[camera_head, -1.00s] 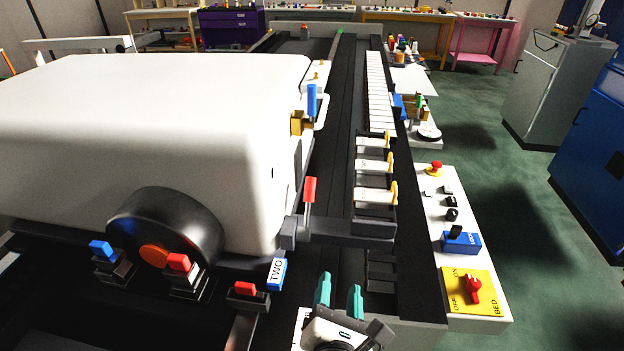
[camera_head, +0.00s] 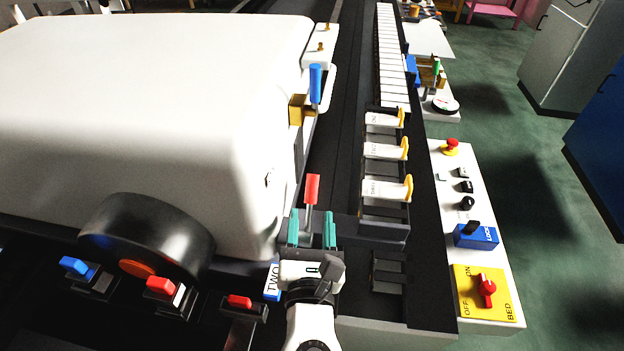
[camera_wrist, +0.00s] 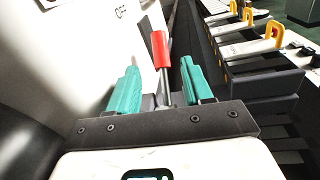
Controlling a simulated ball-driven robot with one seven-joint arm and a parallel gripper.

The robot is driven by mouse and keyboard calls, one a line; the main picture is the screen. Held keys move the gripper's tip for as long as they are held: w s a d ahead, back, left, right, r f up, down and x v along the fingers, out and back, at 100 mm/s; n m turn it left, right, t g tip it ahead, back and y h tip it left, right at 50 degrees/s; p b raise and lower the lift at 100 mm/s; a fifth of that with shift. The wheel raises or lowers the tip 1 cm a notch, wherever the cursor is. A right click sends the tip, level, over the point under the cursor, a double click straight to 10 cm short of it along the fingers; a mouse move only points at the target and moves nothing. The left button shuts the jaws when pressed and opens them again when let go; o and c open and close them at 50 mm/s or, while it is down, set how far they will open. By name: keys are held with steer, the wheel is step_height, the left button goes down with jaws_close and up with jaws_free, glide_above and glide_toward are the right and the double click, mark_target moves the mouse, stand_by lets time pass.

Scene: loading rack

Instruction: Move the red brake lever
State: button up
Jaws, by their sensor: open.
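The red brake lever (camera_head: 312,189) stands upright on a short metal rod at the right flank of the white machine housing. My gripper (camera_head: 312,230) is just in front of it, with its two teal fingers apart. In the wrist view the red lever (camera_wrist: 160,48) shows between and beyond the open fingers of my gripper (camera_wrist: 160,88). The red grip rises above the fingertips, and the rod runs down between the fingers. I cannot tell whether the fingers touch the rod. The lever's base is mostly hidden behind my gripper.
The white housing (camera_head: 150,100) with a black wheel (camera_head: 145,235) is close on the left. Yellow-hooked trays (camera_head: 385,152) stand close on the right. Several small red and blue levers sit in front left. A white control panel (camera_head: 470,210) lies further right.

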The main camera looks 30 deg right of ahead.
mark_target(312, 194)
steer(key=p+x, duration=0.1)
steer(key=x, duration=0.7)
steer(key=shift+w+d, duration=0.15)
steer(key=shift+w, duration=0.1)
steer(key=shift+c, duration=0.2)
jaws_close()
